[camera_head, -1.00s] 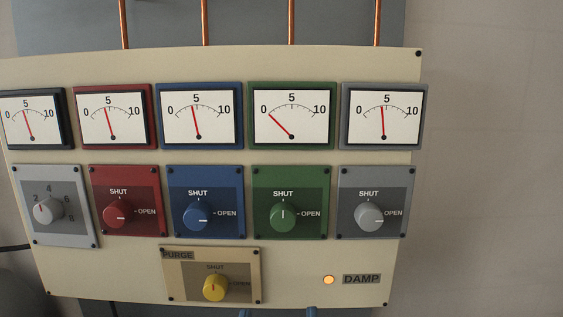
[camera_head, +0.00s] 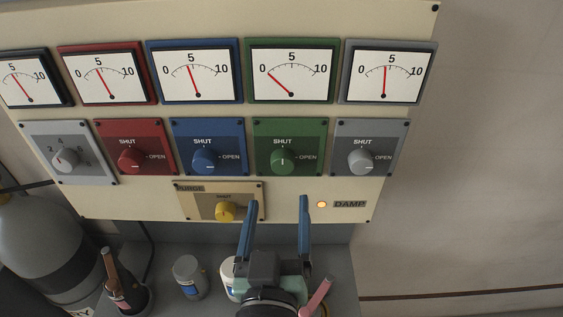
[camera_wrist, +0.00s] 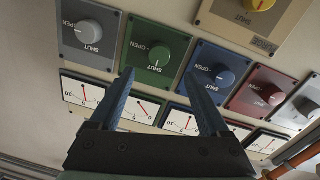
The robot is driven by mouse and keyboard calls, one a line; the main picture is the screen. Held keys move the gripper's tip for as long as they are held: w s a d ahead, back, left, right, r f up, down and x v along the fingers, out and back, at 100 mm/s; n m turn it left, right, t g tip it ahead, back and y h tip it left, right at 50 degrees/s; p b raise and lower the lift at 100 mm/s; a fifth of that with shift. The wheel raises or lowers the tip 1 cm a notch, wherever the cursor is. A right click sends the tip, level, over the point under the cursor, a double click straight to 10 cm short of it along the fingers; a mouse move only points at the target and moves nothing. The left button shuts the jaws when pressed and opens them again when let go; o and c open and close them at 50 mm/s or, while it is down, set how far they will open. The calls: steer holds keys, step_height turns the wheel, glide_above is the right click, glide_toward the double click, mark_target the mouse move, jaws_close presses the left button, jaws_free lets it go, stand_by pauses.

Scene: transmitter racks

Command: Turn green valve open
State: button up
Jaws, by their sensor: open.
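The green valve knob (camera_head: 283,160) is on a green plate in the valve row, between the blue and right grey valves. Its white mark points up to SHUT. The green gauge (camera_head: 291,70) above it has its needle near 0. My gripper (camera_head: 278,201) is open and empty, with two blue fingers pointing up, below the green valve in the head view. In the wrist view, which is upside down, the green knob (camera_wrist: 159,56) shows beyond and between the fingertips (camera_wrist: 160,76). I see no contact with it.
The blue valve (camera_head: 205,160), red valve (camera_head: 131,159) and right grey valve (camera_head: 362,160) point to OPEN. A yellow PURGE knob (camera_head: 225,211) sits just left of my fingers. Bottles (camera_head: 189,277) and a gas cylinder (camera_head: 38,245) stand below the panel.

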mark_target(282, 167)
steer(key=w, duration=0.2)
steer(key=w+p, duration=0.1)
steer(key=w, duration=0.1)
steer(key=w+p, duration=0.1)
steer(key=w, duration=0.2)
steer(key=shift+d+r, duration=0.15)
steer(key=shift+d, duration=0.1)
steer(key=shift+w+p, duration=0.45)
steer(key=shift+w, duration=0.35)
jaws_close()
